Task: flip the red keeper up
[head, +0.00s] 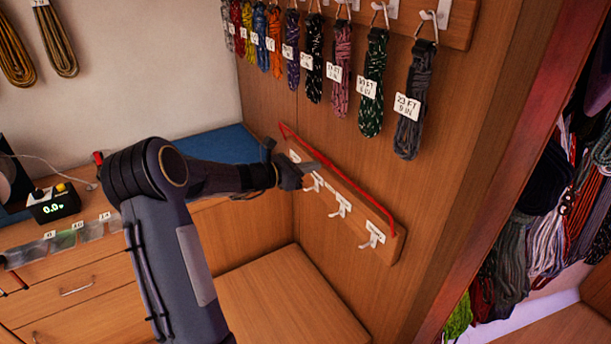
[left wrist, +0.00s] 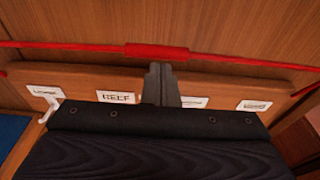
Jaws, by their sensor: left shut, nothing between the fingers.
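The red keeper (head: 345,178) is a long thin red bar along the wooden hook rail (head: 362,220) on the panel. In the left wrist view the keeper (left wrist: 80,46) crosses the picture above the labels, with a thicker red grip (left wrist: 157,51) in its middle. My left gripper (head: 316,166) reaches to the rail from the left. Its fingers (left wrist: 159,70) are shut and empty, with their tips just below the thick grip. I cannot tell whether they touch it. My gripper and hand hide part of the rail and its hooks. My right gripper is not in view.
White hooks (head: 340,209) with labels stick out of the rail. Coiled lines (head: 413,100) hang from an upper rail above. A wooden bench (head: 285,300) lies below, and drawers (head: 85,295) with a small display (head: 55,205) stand at left.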

